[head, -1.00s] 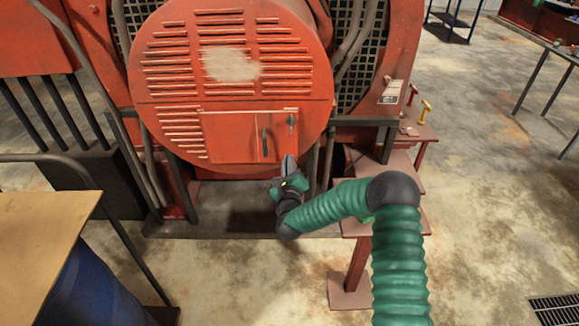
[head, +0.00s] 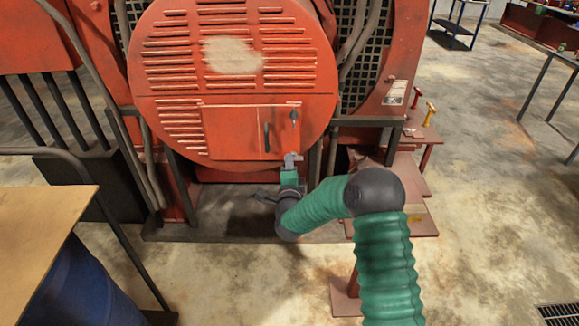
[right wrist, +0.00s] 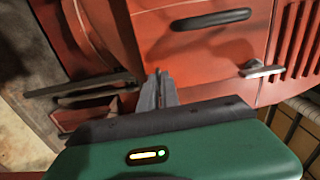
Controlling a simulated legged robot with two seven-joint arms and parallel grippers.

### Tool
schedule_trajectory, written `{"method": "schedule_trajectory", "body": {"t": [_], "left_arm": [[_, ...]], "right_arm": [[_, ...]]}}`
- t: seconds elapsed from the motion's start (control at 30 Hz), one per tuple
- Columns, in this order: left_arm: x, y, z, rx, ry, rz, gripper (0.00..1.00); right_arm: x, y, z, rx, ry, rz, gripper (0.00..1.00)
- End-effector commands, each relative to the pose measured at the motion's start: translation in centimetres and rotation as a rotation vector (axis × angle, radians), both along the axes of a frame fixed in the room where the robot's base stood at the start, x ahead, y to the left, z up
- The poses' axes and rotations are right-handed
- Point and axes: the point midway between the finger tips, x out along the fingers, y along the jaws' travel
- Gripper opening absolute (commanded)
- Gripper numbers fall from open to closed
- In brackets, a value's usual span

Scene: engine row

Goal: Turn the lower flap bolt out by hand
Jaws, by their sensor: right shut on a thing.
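The flap (head: 236,133) is a red panel low on the round louvred cover, with a black handle (head: 266,136). A small grey upper bolt (head: 293,117) sits at its right side in the head view; it also shows in the right wrist view (right wrist: 262,70). My right gripper (head: 292,157) is at the flap's lower right corner, its grey fingertips against the cover edge. In the right wrist view the fingers (right wrist: 157,88) are close together at the flap's edge, shut on the lower flap bolt, which they hide. My left gripper is out of view.
A red stand (head: 415,215) is right of the arm, with red and yellow handled tools (head: 430,113) behind it. A wooden-topped table (head: 40,215) is at the lower left. Dark pipes and posts flank the cover.

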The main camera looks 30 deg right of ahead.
Motion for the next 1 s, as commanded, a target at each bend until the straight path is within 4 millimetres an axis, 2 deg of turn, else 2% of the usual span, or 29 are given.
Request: {"method": "schedule_trajectory", "body": {"t": [0.03,0.4,1.0], "left_arm": [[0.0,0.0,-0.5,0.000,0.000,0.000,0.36],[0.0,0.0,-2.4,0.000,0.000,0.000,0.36],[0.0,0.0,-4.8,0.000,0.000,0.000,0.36]], "right_arm": [[0.3,0.0,0.4,-0.045,0.007,0.002,0.00],[0.2,-0.1,0.1,-0.346,0.188,-0.002,0.00],[-0.1,-0.6,-0.3,-0.830,0.486,-0.008,0.00]]}}
